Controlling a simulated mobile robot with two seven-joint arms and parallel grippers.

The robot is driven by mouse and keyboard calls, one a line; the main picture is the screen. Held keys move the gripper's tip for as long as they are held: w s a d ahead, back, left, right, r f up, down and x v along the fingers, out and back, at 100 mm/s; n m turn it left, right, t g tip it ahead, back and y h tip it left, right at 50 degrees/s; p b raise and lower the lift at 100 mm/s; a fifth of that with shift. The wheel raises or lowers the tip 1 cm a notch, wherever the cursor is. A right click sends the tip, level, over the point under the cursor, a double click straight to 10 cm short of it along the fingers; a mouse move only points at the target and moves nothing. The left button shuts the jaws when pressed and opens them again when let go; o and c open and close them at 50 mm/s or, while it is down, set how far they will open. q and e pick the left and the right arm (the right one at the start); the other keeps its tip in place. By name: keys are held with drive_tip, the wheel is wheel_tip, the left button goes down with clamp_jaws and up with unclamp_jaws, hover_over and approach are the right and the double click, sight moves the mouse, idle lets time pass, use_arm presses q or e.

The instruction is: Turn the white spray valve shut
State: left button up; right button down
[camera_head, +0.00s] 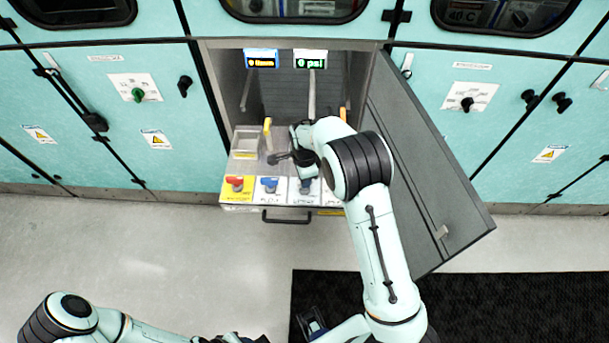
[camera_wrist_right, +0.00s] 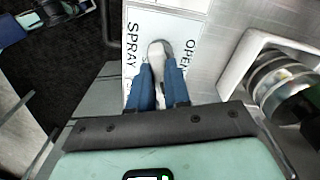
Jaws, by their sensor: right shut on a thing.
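The white spray valve (camera_wrist_right: 158,62) has a pale lever-like handle with a grey rounded end. It sits on a white plate (camera_wrist_right: 137,22) lettered SPRAY on one side and OPEN on the other; part of the lettering is hidden. My right gripper (camera_wrist_right: 159,80) is shut on the valve handle, with a blue finger on each side. In the head view the right gripper (camera_head: 306,172) is over the pulled-out drawer, and its wrist hides much of the valve. My left arm (camera_head: 75,310) lies low at the left; its gripper's fingers cannot be made out.
An open bin (camera_head: 245,141) and a yellow upright handle (camera_head: 267,127) stand behind. The open grey cabinet door (camera_head: 425,165) is at the right. A black mat (camera_head: 520,305) lies on the floor.

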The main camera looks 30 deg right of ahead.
use_arm(q)
drive_tip(key=shift+w+r+p, duration=0.35)
drive_tip(key=shift+r+p, duration=0.15)
drive_tip(key=shift+r, duration=0.15)
drive_tip(key=shift+w+r+p, duration=0.35)
drive_tip(key=shift+r+p, duration=0.15)
drive_tip(key=shift+r, duration=0.15)
use_arm(e)
drive_tip(key=shift+m, duration=2.1)
drive_tip(key=c, duration=1.1)
unclamp_jaws()
drive_tip(key=shift+r, duration=0.1)
use_arm(q)
drive_tip(key=shift+w+r+p, duration=0.6)
drive_tip(key=shift+r+p, duration=0.05)
drive_tip(key=shift+r, duration=0.25)
use_arm(e)
wheel_tip(320, 180, up, 13)
drive_tip(key=shift+r, duration=0.1)
use_arm(q)
drive_tip(key=shift+s, duration=0.1)
